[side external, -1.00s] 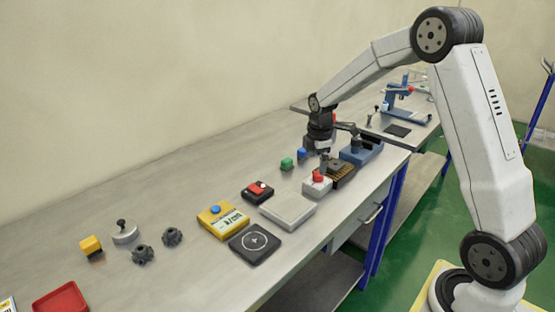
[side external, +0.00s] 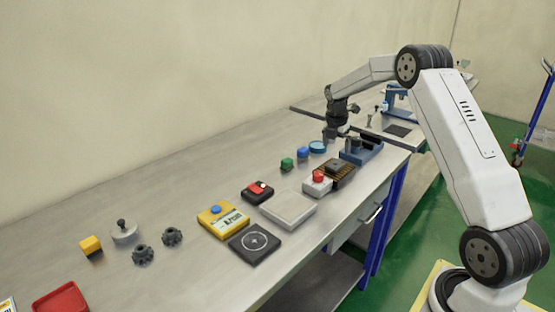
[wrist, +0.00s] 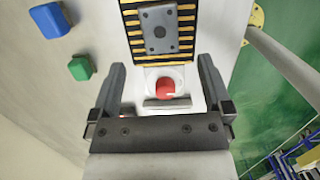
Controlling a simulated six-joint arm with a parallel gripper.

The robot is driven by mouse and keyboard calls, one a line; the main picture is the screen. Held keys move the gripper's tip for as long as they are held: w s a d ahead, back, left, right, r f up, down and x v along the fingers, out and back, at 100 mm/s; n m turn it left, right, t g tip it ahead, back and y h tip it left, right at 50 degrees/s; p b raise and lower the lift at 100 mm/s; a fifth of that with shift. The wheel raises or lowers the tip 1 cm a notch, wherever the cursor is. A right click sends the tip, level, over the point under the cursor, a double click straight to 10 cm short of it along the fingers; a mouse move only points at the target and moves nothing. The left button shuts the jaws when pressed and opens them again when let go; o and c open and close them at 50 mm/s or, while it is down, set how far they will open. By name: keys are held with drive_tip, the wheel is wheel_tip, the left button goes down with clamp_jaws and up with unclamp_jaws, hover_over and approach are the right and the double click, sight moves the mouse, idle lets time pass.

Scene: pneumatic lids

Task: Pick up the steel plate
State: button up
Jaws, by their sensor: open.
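A dark grey metal plate with corner holes and a centre knob, which looks like the steel plate (wrist: 160,28), lies on a black block with yellow stripes (wrist: 131,30) at the top of the wrist view. In the side external view the plate (side external: 337,166) sits on the same striped block near the bench's front edge. My gripper (wrist: 160,68) is open and empty, its fingers spread on either side of the picture's middle. In the side external view my gripper (side external: 335,136) hangs above the bench, behind the striped block and apart from it.
A white box with a red button (side external: 318,181) stands just in front of the striped block. A blue fixture (side external: 361,151) is close behind it.

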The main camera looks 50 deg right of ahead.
sight(335, 164)
drive_tip(key=shift+d+f, duration=0.2)
drive_tip(key=shift+f, duration=1.6)
drive_tip(key=shift+d+f, duration=0.2)
drive_tip(key=shift+f, duration=1.55)
drive_tip(key=shift+w, duration=0.1)
clamp_jaws()
